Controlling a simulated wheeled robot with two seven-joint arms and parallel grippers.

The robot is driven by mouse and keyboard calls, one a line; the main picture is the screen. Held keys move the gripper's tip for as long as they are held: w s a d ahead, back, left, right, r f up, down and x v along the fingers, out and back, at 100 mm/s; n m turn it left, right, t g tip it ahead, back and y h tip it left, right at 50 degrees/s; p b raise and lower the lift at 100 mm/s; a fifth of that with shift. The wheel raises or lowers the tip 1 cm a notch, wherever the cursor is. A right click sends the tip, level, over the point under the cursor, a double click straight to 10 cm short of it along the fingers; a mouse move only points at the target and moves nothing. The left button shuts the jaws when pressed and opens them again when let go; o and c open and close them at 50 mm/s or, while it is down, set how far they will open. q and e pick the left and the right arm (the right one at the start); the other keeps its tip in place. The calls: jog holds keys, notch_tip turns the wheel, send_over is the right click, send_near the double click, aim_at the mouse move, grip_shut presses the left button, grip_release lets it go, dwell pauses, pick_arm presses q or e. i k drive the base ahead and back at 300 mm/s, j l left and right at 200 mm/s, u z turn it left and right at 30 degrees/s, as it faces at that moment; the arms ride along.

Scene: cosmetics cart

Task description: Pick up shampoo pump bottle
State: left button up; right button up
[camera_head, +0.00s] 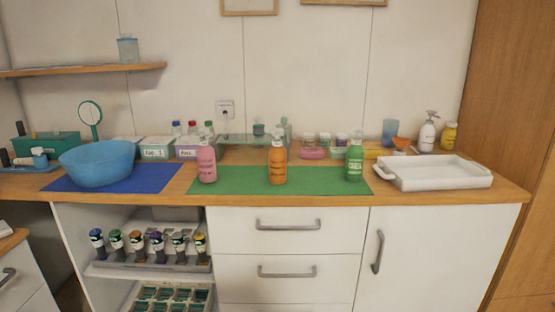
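A white pump bottle (427,132) stands upright at the back right of the counter, its pump head on top. A pink bottle (207,163), an orange bottle (277,164) and a green bottle (354,163) stand upright and apart on the green mat (316,182). Their labels are too small to read well, so I cannot tell for sure which one is the shampoo. Neither of my grippers is in view, and nothing touches the bottles.
A white tray (432,184) sits in front of the white pump bottle, beside a yellow bottle (449,136). A blue bowl (97,163) rests on a blue mat (155,179) at left. An orange funnel-like item (401,143) and a blue cup (389,131) stand left of the pump bottle.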

aim_at(276, 154)
jog(key=i, duration=1.5)
